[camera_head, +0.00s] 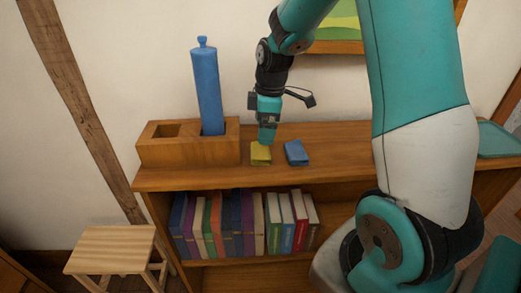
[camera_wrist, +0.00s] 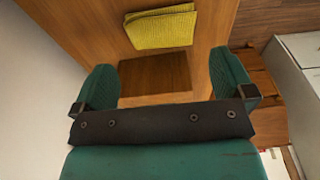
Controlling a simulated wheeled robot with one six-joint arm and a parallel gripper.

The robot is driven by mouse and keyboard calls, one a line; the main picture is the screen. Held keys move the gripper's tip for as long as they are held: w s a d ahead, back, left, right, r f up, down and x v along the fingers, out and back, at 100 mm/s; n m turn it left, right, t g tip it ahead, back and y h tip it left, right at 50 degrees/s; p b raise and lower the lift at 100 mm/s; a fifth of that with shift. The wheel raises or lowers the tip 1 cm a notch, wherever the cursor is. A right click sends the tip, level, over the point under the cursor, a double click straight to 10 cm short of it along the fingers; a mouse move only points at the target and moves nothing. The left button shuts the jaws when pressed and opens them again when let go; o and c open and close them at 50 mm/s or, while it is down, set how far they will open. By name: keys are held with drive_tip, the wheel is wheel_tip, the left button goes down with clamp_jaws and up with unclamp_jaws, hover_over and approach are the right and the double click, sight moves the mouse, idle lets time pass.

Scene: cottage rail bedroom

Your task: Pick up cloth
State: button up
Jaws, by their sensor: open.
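A folded yellow cloth (camera_head: 261,154) lies on top of the wooden bookcase. It also shows near the top middle of the wrist view (camera_wrist: 160,28), ahead of my fingers. A folded blue cloth (camera_head: 296,152) lies just to its right, with a gap between them; I do not make it out in the wrist view. My gripper (camera_head: 267,136) points down just above the yellow cloth, seemingly near its back edge. In the wrist view, my gripper (camera_wrist: 163,80) has its two green fingers spread wide with nothing between them. The head view does not show clearly whether it touches the cloth.
A wooden block holder (camera_head: 188,152) with a tall blue bottle (camera_head: 207,90) stands left of the cloths. Books (camera_head: 245,225) fill the shelf below. A stool (camera_head: 112,250) stands at lower left. A teal tray (camera_head: 497,140) lies at right. The bookcase top (camera_head: 340,140) is bare right of the blue cloth.

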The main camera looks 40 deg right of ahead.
sight(261, 147)
drive_tip(key=shift+w+a+f+p, duration=0.15)
drive_tip(key=shift+f+p, duration=0.1)
drive_tip(key=shift+f, duration=0.95)
drive_tip(key=shift+s+a+f+p, duration=0.1)
drive_tip(key=shift+a+f+p, duration=0.1)
drive_tip(key=shift+f, duration=0.95)
drive_tip(key=shift+w+a+f+p, duration=0.1)
drive_tip(key=shift+f+p, duration=0.15)
drive_tip(key=shift+f, duration=0.95)
drive_tip(key=c, duration=0.6)
